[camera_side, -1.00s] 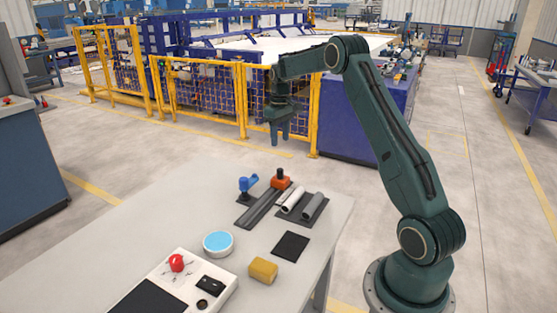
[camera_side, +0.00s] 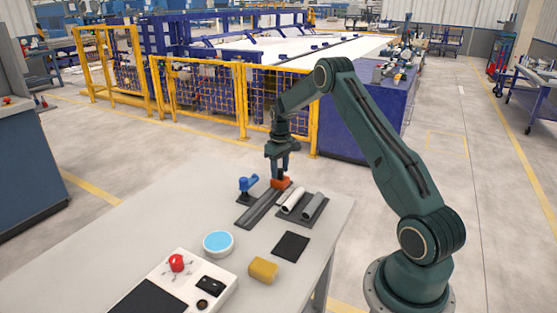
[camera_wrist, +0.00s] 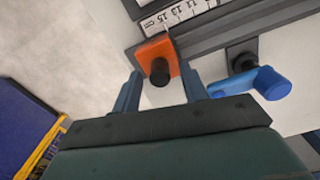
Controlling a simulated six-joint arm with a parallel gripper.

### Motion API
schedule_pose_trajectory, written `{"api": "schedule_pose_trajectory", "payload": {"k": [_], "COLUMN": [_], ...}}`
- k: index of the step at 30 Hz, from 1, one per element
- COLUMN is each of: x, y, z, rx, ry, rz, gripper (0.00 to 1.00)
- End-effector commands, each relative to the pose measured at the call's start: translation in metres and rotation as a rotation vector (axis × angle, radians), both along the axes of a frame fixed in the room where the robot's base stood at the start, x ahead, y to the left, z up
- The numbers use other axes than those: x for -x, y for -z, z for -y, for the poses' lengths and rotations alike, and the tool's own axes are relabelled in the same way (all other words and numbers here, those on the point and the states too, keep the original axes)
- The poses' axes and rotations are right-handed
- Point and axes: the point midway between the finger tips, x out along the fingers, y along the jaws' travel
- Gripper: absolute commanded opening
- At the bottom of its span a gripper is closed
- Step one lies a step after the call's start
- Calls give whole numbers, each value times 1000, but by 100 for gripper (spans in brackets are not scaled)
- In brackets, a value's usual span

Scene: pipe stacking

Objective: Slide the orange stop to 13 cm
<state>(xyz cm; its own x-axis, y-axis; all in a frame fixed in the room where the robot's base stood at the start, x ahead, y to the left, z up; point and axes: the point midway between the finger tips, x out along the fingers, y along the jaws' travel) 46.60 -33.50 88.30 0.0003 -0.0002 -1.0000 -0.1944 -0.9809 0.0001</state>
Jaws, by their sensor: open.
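The orange stop (camera_side: 281,184) sits at the far end of the dark rail (camera_side: 259,210) in the side view. In the wrist view the orange stop (camera_wrist: 152,50) has a black knob (camera_wrist: 159,76) and sits beside a white centimetre scale (camera_wrist: 178,14), near its high-number end. Its exact reading is too small to tell. My gripper (camera_side: 281,173) is just above the stop, pointing down. In the wrist view the open gripper (camera_wrist: 161,72) has one finger on each side of the knob, with gaps visible. Contact cannot be told.
A blue clamp-like handle (camera_side: 248,184) stands left of the rail, and also shows in the wrist view (camera_wrist: 250,82).

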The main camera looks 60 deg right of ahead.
Motion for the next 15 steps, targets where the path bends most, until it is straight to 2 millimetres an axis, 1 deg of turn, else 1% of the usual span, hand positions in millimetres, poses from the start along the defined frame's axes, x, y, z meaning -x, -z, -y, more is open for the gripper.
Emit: {"api": "schedule_pose_trajectory", "payload": {"k": [4,13,14,15], "x": [0,0,0,0], "y": [7,8,8,8], "z": [0,0,0,0], "rx": [0,0,0,0], "ry": [0,0,0,0], "rz": [-1,0,0,0], "gripper": [43,43,37,30]}}
